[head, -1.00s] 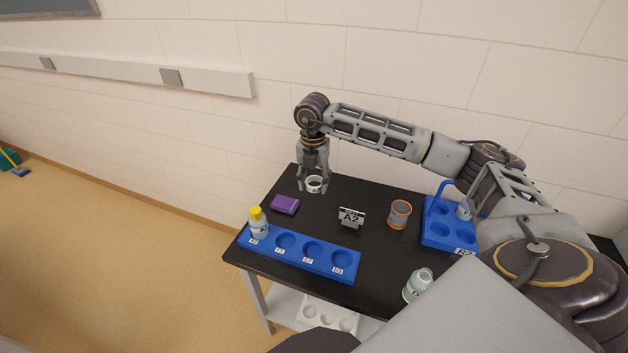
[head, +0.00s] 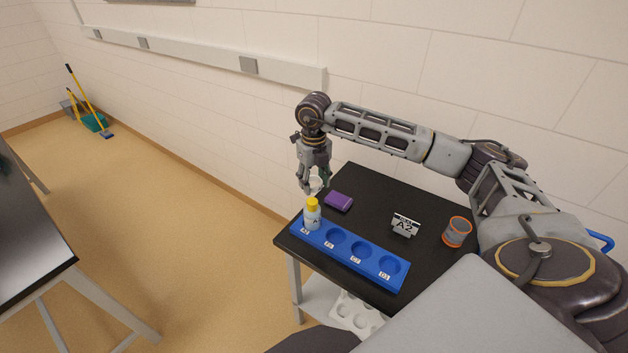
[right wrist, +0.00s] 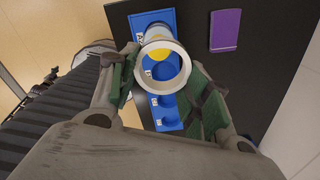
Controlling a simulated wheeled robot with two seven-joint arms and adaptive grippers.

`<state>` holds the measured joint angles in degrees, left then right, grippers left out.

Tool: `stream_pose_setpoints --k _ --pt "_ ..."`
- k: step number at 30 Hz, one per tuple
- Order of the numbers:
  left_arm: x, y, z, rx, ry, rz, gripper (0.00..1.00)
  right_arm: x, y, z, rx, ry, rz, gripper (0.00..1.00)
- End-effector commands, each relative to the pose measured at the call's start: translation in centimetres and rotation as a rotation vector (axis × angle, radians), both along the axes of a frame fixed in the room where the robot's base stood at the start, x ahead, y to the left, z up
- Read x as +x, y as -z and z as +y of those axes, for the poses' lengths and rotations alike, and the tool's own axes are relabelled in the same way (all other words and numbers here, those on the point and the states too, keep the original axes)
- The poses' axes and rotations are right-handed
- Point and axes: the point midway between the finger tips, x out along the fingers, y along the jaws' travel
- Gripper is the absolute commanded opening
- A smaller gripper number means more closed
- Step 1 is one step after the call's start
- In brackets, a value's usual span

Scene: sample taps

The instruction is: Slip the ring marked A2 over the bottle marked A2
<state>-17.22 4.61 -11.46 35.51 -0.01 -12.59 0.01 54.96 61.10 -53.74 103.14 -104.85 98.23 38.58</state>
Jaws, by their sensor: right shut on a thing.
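My right gripper (head: 313,182) is shut on a white ring (head: 317,185) and holds it in the air, just above and behind the bottle in the head view. The ring also shows in the right wrist view (right wrist: 183,84), between the fingers (right wrist: 163,88). The bottle (head: 312,218) has a yellow cap and a pale body and stands upright in the left end hole of the blue rack (head: 345,256). In the wrist view its yellow cap (right wrist: 160,71) shows through the ring's opening. The ring's marking cannot be read. My left gripper is not in view.
A purple block (head: 339,201) lies right of the bottle on the black table (head: 375,206). The other rack holes are empty. A white holed tray (head: 355,313) sits below.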

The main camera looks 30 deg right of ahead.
Motion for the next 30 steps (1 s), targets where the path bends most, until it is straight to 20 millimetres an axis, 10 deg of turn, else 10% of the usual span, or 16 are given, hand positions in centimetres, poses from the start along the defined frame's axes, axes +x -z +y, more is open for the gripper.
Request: stream_pose_setpoints --k 30 --pt "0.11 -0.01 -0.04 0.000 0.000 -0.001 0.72 0.02 -0.01 0.07 0.004 -0.576 0.000 0.34"
